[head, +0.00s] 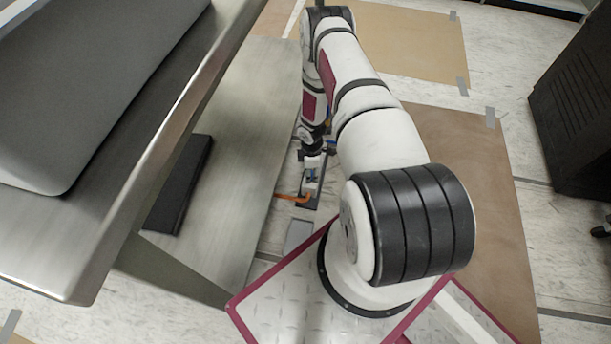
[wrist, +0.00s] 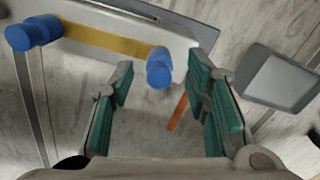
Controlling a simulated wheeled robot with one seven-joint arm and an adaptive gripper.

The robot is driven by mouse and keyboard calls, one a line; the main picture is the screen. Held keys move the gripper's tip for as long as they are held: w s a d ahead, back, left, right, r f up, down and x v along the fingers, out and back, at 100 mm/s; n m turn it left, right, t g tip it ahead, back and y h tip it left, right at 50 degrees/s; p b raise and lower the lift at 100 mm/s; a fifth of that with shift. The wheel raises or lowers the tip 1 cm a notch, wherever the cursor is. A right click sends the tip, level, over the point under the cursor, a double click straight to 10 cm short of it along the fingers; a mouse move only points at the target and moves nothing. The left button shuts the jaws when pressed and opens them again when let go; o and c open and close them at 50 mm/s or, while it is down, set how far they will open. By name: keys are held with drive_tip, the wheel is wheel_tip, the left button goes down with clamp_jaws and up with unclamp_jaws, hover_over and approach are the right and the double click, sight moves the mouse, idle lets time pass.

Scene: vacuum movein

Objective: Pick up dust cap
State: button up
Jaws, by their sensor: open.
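In the wrist view, a yellow bar (wrist: 105,39) carries blue round pieces at its ends, one at the upper left (wrist: 33,33) and one near the middle (wrist: 159,70). No part is marked as the dust cap, and I cannot tell for sure which it is; the blue end pieces look cap-like. My gripper (wrist: 160,78) is open, with teal pads. The middle blue piece shows between its fingertips; I cannot tell the depth gap. Nothing is held. In the head view my gripper (head: 313,172) is low beside the bench and small.
An orange bar (head: 293,198) lies low near my gripper; it also shows in the wrist view (wrist: 177,113). A dark-framed grey plate (wrist: 280,80) is at the right. A metal bench (head: 225,150) stands left. Brown floor sheets (head: 480,200) lie right, with a black cabinet (head: 580,110) beyond.

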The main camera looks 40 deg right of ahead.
drive_tip(key=shift+r, duration=0.1)
drive_tip(key=shift+c, duration=0.3)
drive_tip(key=c, duration=0.8)
drive_tip(key=shift+c, duration=0.2)
